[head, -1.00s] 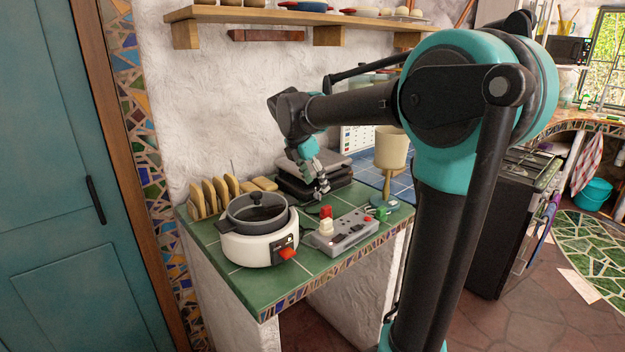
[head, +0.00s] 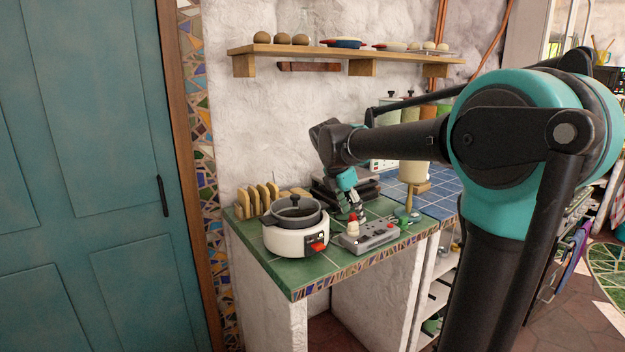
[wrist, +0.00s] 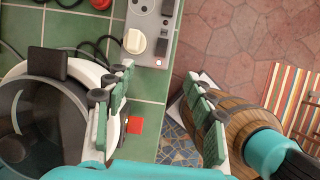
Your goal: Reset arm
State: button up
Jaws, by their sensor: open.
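My gripper (head: 357,208) hangs low over the green tiled counter (head: 325,268) in the head view, just behind the grey power strip (head: 370,236). In the wrist view my gripper (wrist: 158,108) shows its two green-padded fingers wide apart with nothing between them. The arm reaches out from the right, bent at the elbow. The white cooker with a dark pot (head: 287,238) stands left of the gripper; in the wrist view its pot (wrist: 35,115) is partly behind the left finger.
A rack of wooden slabs (head: 258,198) and a dark stacked appliance (head: 330,191) stand at the back of the counter. A cream lamp-like item (head: 413,173) is to the right. A wall shelf (head: 320,52) runs above. A teal door (head: 90,150) is at the left.

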jog(key=s+d+f+m+y, duration=0.1)
jog(key=s+d+f+m, duration=0.3)
jog(key=s+f+m, duration=0.7)
jog(key=s+d+f+m+t+y, duration=0.1)
jog(key=s+d+f+m+y, duration=0.1)
jog(key=s+f+m, duration=0.9)
jog(key=shift+s+d+f+m+t+y, duration=0.25)
jog(key=shift+d+f+m, duration=0.2)
jog(key=shift+d+m, duration=0.6)
